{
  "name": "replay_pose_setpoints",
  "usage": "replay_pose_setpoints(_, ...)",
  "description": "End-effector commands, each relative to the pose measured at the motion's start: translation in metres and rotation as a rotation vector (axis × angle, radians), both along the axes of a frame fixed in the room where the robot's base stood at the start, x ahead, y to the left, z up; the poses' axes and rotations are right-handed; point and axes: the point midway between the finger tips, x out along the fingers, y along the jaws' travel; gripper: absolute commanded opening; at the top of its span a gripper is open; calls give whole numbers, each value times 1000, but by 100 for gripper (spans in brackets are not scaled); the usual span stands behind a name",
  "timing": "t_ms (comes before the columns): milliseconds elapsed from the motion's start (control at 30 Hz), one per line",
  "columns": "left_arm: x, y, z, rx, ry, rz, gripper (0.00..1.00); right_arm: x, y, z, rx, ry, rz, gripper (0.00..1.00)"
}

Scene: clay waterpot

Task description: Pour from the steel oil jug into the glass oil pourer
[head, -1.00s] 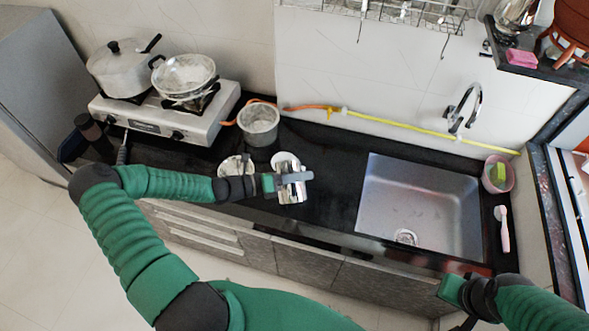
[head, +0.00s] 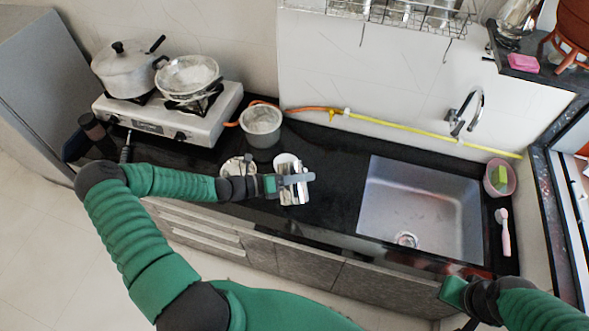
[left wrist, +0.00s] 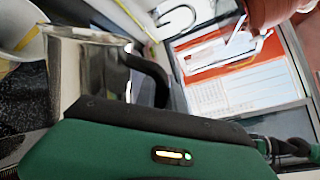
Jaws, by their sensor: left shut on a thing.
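My left gripper (head: 298,180) is shut on the shiny steel oil jug (head: 297,195) and holds it over the front part of the black counter. The fingers cover part of the jug. In the left wrist view, the steel jug (left wrist: 88,70) is close up beside a dark finger, and it looks tilted. I cannot make out the glass oil pourer clearly in either view. My right gripper is at the lower right edge by my right wrist (head: 455,291), and its fingers are not clear.
A white bowl (head: 286,160) stands just behind the jug. A round container (head: 236,167) is partly behind my left wrist. A grey pot (head: 262,127) and the gas stove (head: 165,120) are farther left. The sink (head: 420,205) lies right, with bare counter (head: 335,180) between.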

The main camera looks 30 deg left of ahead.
Motion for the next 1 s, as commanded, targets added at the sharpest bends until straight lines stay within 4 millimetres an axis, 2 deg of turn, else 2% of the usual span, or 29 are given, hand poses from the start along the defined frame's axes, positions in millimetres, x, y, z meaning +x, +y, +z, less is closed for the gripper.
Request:
replay_pose_setpoints(233, 1, 0, 3, -13, 13, -2, 0, 0, 0, 7, 0, 0, 0, 36)
replay_pose_setpoints(1000, 3, 2, 4, -25, 26, -1, 0, 0, 0, 11, 0, 0, 0, 36)
